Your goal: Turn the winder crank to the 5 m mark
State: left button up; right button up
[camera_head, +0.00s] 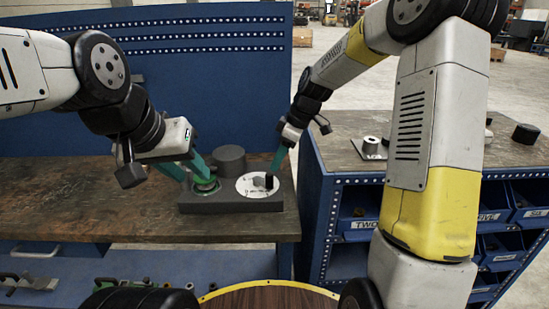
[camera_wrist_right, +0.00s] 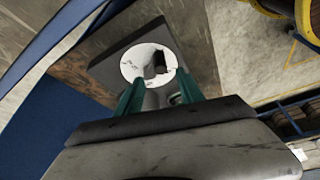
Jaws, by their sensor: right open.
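The winder is a dark grey block (camera_head: 232,203) on the wooden bench, and it also shows in the right wrist view (camera_wrist_right: 112,62). On its right side is a white dial (camera_head: 246,191) with black marks too small to read; it also shows in the right wrist view (camera_wrist_right: 133,66). A dark crank (camera_head: 268,181) stands on the dial. A green round part (camera_head: 206,186) is on the block's left side. My left gripper (camera_head: 192,175) is at this part, fingers apart; its grip is unclear. My right gripper (camera_wrist_right: 158,88) is open above the dial's edge, pointing down toward the crank.
A dark grey cylinder (camera_head: 229,159) stands behind the block. The blue pegboard (camera_head: 190,85) rises behind the bench. At right, a second bench (camera_head: 345,155) carries a metal ring part (camera_head: 371,146) and a black cylinder (camera_head: 525,133), with blue bins below. The wooden bench's left part is clear.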

jog(key=shift+a, duration=0.15)
jog(key=c, duration=0.4)
jog(key=s+a+n, duration=0.1)
jog(key=n, duration=0.1)
jog(key=s+a+n+h, duration=0.1)
jog(key=a+n, duration=0.1)
jog(key=s+a+n+h, duration=0.1)
jog(key=s+a+n, duration=0.1)
jog(key=shift+r+g, duration=0.35)
jog(key=shift+g, duration=0.05)
grip_shut()
jog(key=s+a+r+n+t+h, duration=0.2)
jog(key=s+a+r+n+h, duration=0.15)
jog(key=n, duration=0.35)
jog(key=shift+h, duration=0.35)
jog(key=x, duration=0.4)
jog(key=w+x, duration=0.1)
jog(key=x, duration=0.2)
jog(key=w+d+x, duration=0.1)
jog(key=x, duration=0.3)
jog(key=shift+w+d+r, duration=0.1)
jog(key=shift+w, duration=0.1)
jog(key=shift+w+d, duration=0.35)
jog(key=shift+w, duration=0.15)
jog(key=shift+d+n, duration=0.4)
jog(key=shift+n, duration=0.3)
